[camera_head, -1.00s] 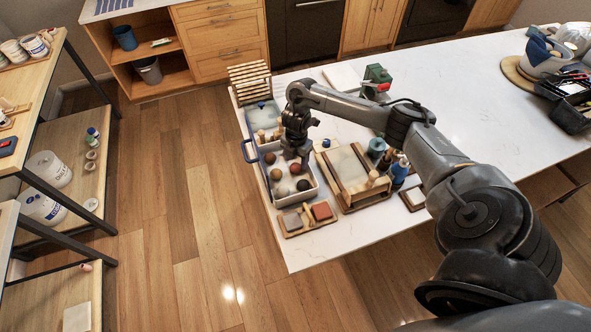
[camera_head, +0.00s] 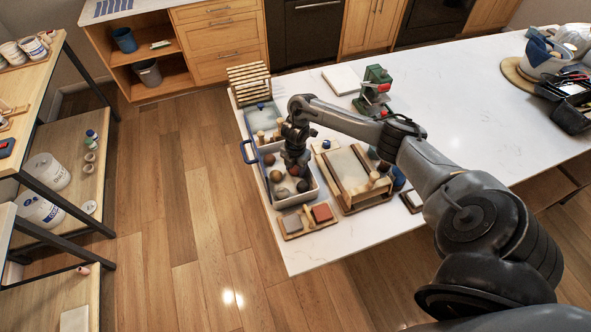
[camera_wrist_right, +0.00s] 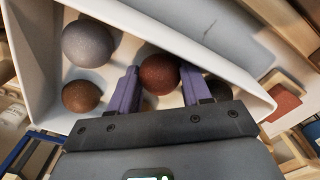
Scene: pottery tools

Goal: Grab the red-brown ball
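The red-brown ball (camera_wrist_right: 159,74) lies in a white tray (camera_wrist_right: 33,75) with other balls. My right gripper (camera_wrist_right: 160,82) is open, with its two purple fingers on either side of the ball and a visible gap to each finger. In the head view my right gripper (camera_head: 296,167) points down into the tray (camera_head: 314,191) and partly hides the balls. A grey ball (camera_wrist_right: 87,43) and a brown ball (camera_wrist_right: 81,95) lie left of the fingers in the wrist view. A dark ball (camera_wrist_right: 220,88) shows right of the right finger. My left gripper is not in view.
A wooden holder with red and grey blocks (camera_head: 321,212) stands in front of the tray. A wooden framed board (camera_head: 346,168) stands to its right.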

